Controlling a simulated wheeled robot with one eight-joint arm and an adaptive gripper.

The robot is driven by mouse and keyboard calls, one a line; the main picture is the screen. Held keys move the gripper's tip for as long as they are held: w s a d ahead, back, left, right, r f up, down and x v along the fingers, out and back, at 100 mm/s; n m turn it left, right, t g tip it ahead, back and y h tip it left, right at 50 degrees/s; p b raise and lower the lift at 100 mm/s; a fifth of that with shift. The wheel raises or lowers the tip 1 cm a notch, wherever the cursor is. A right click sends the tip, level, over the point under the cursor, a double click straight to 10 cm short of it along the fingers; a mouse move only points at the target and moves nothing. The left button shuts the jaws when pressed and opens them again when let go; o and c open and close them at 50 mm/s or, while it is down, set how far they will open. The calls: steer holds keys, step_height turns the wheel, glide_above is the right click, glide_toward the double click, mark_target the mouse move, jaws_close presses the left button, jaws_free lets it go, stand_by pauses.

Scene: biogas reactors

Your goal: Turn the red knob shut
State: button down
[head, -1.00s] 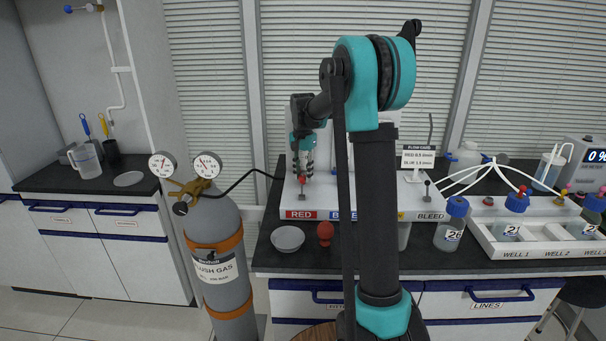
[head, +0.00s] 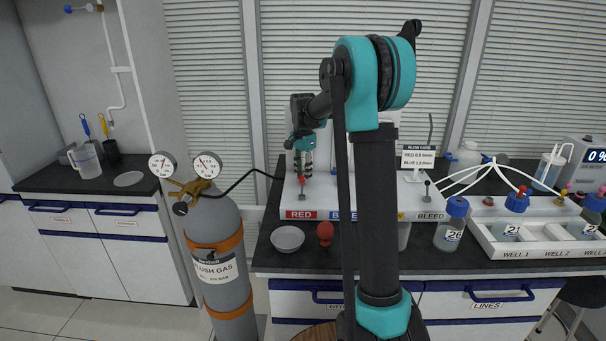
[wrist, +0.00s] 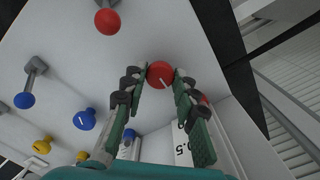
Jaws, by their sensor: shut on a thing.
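The red knob (wrist: 160,74) is round with a white pointer line and sits on the white panel. The line slants down to the right in the wrist view. My gripper (wrist: 162,78) is shut on the knob, one finger at each side. In the head view my gripper (head: 304,172) points down at the panel behind the RED label (head: 299,214). The knob itself is hidden there by the fingers.
A red ball-ended lever (wrist: 107,22) stands close to the knob. A blue knob (wrist: 85,119), a blue lever (wrist: 25,99) and a yellow knob (wrist: 42,145) are farther along the panel. A gas cylinder (head: 222,268) stands left of the bench.

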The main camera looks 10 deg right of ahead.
mark_target(303, 176)
steer(key=c, duration=1.2)
jaws_free()
steer(key=shift+r, duration=0.15)
step_height(303, 176, up, 12)
steer(key=shift+f, duration=0.1)
steer(key=shift+s, duration=0.1)
